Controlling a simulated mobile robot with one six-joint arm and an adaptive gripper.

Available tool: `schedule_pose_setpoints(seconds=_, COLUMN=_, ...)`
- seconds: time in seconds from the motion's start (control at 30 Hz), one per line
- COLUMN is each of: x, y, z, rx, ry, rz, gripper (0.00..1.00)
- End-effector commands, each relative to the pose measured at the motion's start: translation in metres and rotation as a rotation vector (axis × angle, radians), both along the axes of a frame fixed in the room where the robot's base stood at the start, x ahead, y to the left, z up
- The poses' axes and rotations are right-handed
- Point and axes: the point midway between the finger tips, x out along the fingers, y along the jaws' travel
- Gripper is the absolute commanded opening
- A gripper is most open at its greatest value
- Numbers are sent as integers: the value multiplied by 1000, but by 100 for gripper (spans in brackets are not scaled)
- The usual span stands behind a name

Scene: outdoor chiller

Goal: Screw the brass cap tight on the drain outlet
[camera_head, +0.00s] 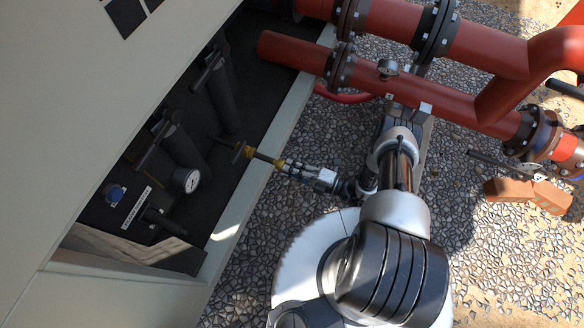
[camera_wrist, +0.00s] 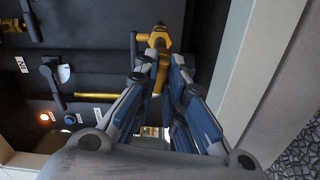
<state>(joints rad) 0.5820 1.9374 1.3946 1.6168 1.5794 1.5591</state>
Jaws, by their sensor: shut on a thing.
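A brass drain outlet (camera_head: 262,157) sticks out of the dark recess of the chiller in the head view, with a dark handle at its inner end. It also shows in the wrist view (camera_wrist: 158,38), straight ahead at the top middle. My gripper (camera_head: 284,167) is at the outer end of the outlet, in line with it. In the wrist view my gripper's fingers (camera_wrist: 162,65) close on a brass piece, the cap, at the outlet's end. The fingers hide most of the cap, and I cannot tell how far it sits on the thread.
A pressure gauge (camera_head: 186,180), dark pipes (camera_head: 180,145) and a blue knob (camera_head: 115,193) fill the recess left of my gripper. The pale frame edge (camera_head: 238,215) runs close below the outlet. Red pipes (camera_head: 400,95) cross behind my arm. Gravel ground lies to the right.

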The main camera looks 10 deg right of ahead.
Motion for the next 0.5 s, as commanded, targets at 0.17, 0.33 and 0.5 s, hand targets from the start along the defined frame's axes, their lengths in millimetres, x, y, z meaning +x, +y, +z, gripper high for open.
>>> schedule_pose_setpoints(seconds=0.17, x=1, y=1, z=0, rx=280, ry=383, rz=1, gripper=0)
schedule_pose_setpoints(seconds=0.33, x=1, y=1, z=1, rx=450, ry=616, rz=1, gripper=0)
schedule_pose_setpoints(seconds=0.5, x=1, y=1, z=1, rx=452, ry=619, rz=2, gripper=15)
